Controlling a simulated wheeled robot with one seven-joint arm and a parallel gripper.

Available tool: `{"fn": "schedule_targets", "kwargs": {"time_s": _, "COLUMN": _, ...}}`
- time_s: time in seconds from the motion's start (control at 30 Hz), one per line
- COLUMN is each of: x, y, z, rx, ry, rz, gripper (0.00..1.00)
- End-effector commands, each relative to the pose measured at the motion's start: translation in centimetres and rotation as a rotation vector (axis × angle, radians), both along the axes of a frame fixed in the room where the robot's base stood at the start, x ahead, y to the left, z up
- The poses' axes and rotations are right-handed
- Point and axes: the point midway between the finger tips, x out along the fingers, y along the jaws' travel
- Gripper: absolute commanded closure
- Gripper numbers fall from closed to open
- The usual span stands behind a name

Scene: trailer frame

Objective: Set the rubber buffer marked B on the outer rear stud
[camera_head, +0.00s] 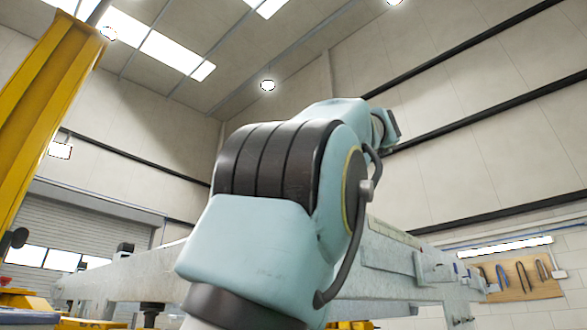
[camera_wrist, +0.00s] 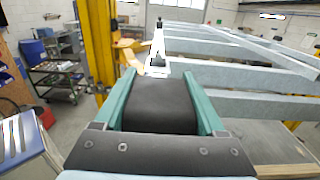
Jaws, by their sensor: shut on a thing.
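In the wrist view my gripper (camera_wrist: 160,77) has its two teal fingers closed on the sides of a dark, block-like piece (camera_wrist: 160,108), which I take to be the rubber buffer. No letter B can be read on the face I see. Beyond the fingertips runs a pale beam of the trailer frame (camera_wrist: 174,68). A small dark fitting (camera_wrist: 157,63) stands on it close beyond the fingertips, and another dark upright (camera_wrist: 158,24) is farther along. I cannot tell which is the outer rear stud. In the head view my arm hides the gripper and the piece.
Grey cross members (camera_wrist: 255,77) of the frame lie to the right. A yellow post (camera_wrist: 97,40) stands left of the beam, with a tool trolley (camera_wrist: 57,70) farther left. The head view also shows a yellow post (camera_head: 45,100) and a tool board (camera_head: 525,278).

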Motion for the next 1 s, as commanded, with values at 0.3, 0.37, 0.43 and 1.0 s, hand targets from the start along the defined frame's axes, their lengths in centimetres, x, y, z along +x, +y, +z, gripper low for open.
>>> {"fn": "schedule_targets", "kwargs": {"time_s": 0.3, "x": -0.01, "y": 0.01, "z": -0.98, "rx": 0.001, "ry": -0.001, "rz": 0.0, "gripper": 1.0}}
{"fn": "schedule_targets", "kwargs": {"time_s": 0.37, "x": -0.02, "y": 0.0, "z": -1.14, "rx": 0.001, "ry": -0.001, "rz": 0.0, "gripper": 1.0}}
{"fn": "schedule_targets", "kwargs": {"time_s": 0.43, "x": -0.01, "y": 0.01, "z": -1.03, "rx": 0.001, "ry": -0.001, "rz": 0.0, "gripper": 0.23}}
{"fn": "schedule_targets", "kwargs": {"time_s": 1.0, "x": -0.62, "y": -0.69, "z": -1.15, "rx": 0.001, "ry": -0.001, "rz": -0.001, "gripper": 0.0}}
